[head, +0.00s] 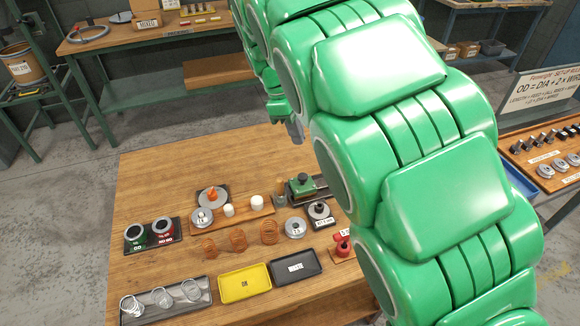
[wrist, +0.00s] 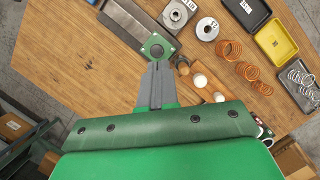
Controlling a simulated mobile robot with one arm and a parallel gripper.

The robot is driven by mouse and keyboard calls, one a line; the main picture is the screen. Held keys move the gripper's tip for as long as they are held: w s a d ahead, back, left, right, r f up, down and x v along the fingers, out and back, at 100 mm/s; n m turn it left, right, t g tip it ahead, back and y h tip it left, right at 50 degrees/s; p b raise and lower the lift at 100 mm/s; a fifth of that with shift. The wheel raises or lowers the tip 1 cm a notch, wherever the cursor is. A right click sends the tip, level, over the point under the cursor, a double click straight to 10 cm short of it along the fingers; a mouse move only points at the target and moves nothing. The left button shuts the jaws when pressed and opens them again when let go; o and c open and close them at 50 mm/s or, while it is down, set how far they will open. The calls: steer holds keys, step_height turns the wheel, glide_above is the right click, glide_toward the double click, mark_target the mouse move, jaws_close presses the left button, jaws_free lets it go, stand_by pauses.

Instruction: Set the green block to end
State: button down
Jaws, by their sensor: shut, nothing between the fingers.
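The green block (head: 302,183) with a round dark knob on top sits on a dark metal rail on the wooden table, left of my arm in the head view. In the wrist view the green block (wrist: 158,47) is at the lower right part of the visible rail (wrist: 126,24), which runs to the upper left. My gripper (wrist: 156,66) is shut and empty, its grey fingertips just below the block in that picture; whether they touch it I cannot tell.
Copper springs (head: 238,241), a yellow tray (head: 245,283), a black tray (head: 296,266) and a grey tray (head: 163,301) with pale coils stand in front. A wooden board (head: 232,211) holds white cylinders. The table's far left is clear.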

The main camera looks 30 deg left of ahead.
steer(key=s+a+f+n, duration=0.1)
steer(key=a+f+n, duration=0.1)
steer(key=a, duration=0.6)
steer(key=shift+s+a+f+n+t, duration=0.3)
steer(key=shift+a+f+t, duration=0.05)
steer(key=shift+f+t, duration=0.05)
glide_above(290, 182)
steer(key=shift+f, duration=5.15)
steer(key=w+d, duration=0.9)
steer(key=shift+w+d, duration=0.2)
